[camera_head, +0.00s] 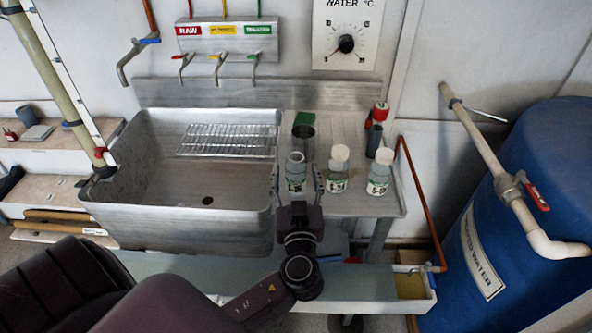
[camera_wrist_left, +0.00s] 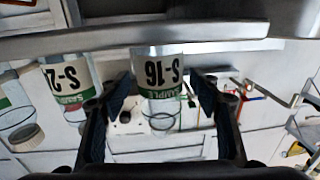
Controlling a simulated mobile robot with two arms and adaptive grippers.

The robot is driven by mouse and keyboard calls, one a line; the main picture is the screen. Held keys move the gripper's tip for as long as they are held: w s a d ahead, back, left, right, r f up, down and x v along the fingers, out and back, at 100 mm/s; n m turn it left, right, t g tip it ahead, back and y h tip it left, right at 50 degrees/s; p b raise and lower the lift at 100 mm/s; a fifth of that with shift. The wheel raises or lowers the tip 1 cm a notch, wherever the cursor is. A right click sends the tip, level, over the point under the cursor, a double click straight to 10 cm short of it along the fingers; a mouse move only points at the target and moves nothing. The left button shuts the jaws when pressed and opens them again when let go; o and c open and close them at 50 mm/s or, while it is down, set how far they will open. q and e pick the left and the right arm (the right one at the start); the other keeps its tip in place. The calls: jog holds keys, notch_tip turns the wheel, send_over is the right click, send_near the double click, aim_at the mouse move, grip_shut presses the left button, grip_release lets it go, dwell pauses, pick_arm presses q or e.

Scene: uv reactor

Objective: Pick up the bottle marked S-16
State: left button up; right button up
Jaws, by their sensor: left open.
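The clear bottle marked S-16 (camera_wrist_left: 163,72) has a white and green label and shows upside down in the left wrist view. In the head view it is the leftmost bottle (camera_head: 296,174) of three on the metal drainboard, upright, with no white cap visible. My left gripper (camera_head: 296,181) is open, with one finger on each side of this bottle. In the left wrist view the fingers (camera_wrist_left: 160,90) flank the bottle with a gap at each side. My right gripper is not in view.
Two white-capped bottles stand to the right, the middle one (camera_head: 338,170) and the right one (camera_head: 379,172). A dark green-topped container (camera_head: 303,133) stands behind. The steel sink (camera_head: 130,205) with a wire rack (camera_head: 228,140) lies left. A red-topped item (camera_head: 379,112) stands at the back.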

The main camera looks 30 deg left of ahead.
pick_arm(q)
jog(key=c, duration=1.1)
jog(key=shift+c, duration=0.2)
jog(key=shift+r, duration=0.15)
